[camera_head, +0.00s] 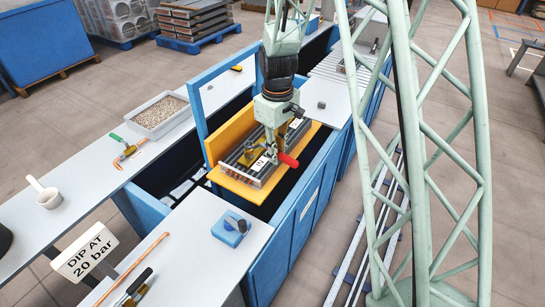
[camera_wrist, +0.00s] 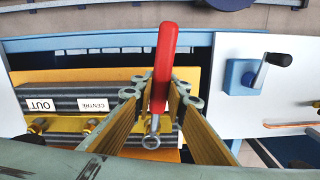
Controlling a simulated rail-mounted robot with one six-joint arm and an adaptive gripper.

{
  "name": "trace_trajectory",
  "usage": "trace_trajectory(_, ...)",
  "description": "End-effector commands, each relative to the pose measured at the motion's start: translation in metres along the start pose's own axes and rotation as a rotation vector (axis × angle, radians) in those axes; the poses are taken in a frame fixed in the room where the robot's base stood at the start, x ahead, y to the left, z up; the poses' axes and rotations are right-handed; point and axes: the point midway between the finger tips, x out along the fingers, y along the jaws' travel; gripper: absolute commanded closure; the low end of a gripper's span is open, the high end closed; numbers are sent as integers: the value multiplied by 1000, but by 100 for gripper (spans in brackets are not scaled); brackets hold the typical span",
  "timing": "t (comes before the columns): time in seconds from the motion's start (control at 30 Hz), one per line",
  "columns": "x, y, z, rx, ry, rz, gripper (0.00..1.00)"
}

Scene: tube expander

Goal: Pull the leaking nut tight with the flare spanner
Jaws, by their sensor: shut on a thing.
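My gripper (camera_head: 273,148) is shut on the flare spanner, holding it by its red handle (camera_head: 288,160) above the finned coil block (camera_head: 266,172). In the wrist view the spanner's red handle (camera_wrist: 165,55) stands between the two fingers (camera_wrist: 160,96). The coil block, with CENTRE and OUT labels (camera_wrist: 95,104), lies on a yellow board (camera_wrist: 195,148). Brass nuts (camera_wrist: 88,125) show along the block's edge. I cannot tell which nut leaks.
The yellow board (camera_head: 230,184) sits over an open blue tank (camera_head: 268,255) with a raised blue frame (camera_head: 193,105). A blue block with a crank (camera_head: 231,228) stands on the near bench.

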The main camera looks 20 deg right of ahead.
Motion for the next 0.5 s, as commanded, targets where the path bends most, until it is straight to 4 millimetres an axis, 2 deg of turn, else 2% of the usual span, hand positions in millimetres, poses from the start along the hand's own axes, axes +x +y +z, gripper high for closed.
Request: trace_trajectory(0.5,0,35,-6,-254,1,2,100)
